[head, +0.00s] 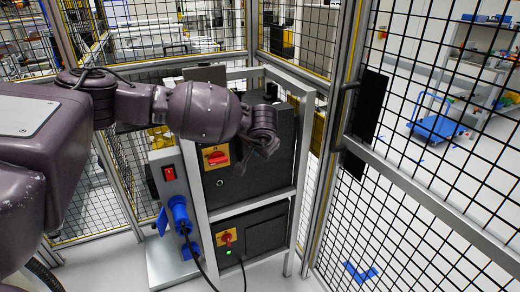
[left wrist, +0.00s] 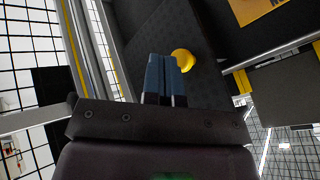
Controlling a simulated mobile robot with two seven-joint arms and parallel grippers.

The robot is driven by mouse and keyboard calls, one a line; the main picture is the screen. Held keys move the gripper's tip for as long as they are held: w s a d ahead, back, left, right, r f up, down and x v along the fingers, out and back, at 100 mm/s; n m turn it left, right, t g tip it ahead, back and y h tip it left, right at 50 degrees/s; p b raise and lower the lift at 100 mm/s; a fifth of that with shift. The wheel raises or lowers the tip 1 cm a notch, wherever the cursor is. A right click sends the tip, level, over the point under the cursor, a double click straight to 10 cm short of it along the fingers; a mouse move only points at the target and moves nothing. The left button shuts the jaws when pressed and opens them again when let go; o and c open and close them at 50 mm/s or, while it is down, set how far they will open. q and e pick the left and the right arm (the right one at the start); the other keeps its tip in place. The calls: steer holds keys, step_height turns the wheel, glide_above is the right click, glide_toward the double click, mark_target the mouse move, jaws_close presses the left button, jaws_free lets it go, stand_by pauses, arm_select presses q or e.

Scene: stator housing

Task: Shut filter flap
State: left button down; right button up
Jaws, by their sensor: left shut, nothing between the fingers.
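My left arm comes in from the left in the head view, and its gripper (head: 264,150) hangs in front of the upper dark cabinet (head: 240,180) in the metal frame. In the left wrist view the two blue-grey fingers (left wrist: 165,80) are together with nothing between them. A dark textured panel (left wrist: 150,30) with a round yellow knob (left wrist: 182,60) lies beyond the fingertips, the knob just by them. This panel may be the filter flap; I cannot tell whether it is open or shut, or whether the fingers touch it. My right gripper is not in view.
The upper cabinet has a red switch on a yellow plate (head: 217,157); the lower cabinet (head: 262,232) has another (head: 227,238). A grey post (head: 176,190) with a blue plug and cable stands left. Mesh fencing (head: 420,170) closes off the right, close to the frame.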

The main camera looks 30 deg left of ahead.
arm_select(q)
steer(key=v, duration=1)
steer(key=shift+s+r, duration=0.2)
steer(key=shift+r, duration=0.1)
